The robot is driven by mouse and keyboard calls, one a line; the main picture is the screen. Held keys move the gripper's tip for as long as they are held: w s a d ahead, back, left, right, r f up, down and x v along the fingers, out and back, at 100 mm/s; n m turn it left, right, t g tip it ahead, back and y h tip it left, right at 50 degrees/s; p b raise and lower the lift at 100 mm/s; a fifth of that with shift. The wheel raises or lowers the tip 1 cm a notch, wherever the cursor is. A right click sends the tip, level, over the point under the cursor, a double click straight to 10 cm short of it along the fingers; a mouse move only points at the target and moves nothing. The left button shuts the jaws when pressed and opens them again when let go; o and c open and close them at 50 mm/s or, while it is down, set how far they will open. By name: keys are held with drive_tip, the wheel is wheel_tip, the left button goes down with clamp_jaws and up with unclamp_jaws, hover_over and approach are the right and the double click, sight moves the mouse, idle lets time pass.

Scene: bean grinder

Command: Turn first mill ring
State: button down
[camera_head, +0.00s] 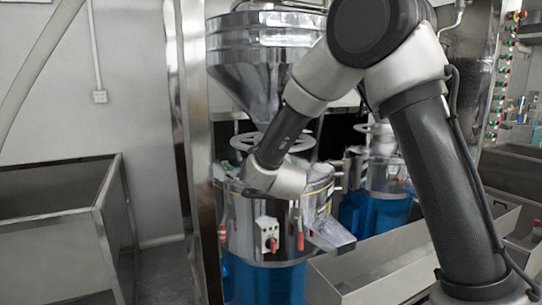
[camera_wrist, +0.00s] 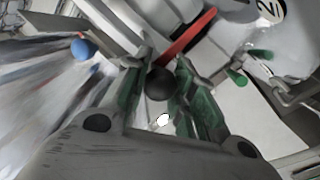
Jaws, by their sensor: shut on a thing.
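The first mill (camera_head: 240,235) is the nearer steel grinder with a blue lower body, in the head view. Its ring, a yellow-edged band (camera_head: 318,192) near the top, is partly hidden by my arm. In the wrist view my gripper (camera_wrist: 160,76) has its green-padded fingers shut on a black ball knob (camera_wrist: 159,85). A red bar (camera_wrist: 187,37) slants up and right just beyond the knob. A blue ball knob (camera_wrist: 83,48) stands apart to the left. In the head view my fingers are hidden behind my wrist at the mill's top.
A steel hopper (camera_head: 250,60) hangs above the mill, with a pale handwheel (camera_head: 243,142) below it. A second blue mill (camera_head: 375,212) stands behind right. A steel post (camera_head: 185,130) is close left of the mill, and an open steel bin (camera_head: 60,235) lies further left.

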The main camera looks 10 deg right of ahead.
drive_tip(key=c, duration=1.1)
unclamp_jaws()
drive_tip(key=shift+c, duration=0.2)
drive_tip(key=s, duration=1.2)
drive_tip(key=shift+d, duration=0.3)
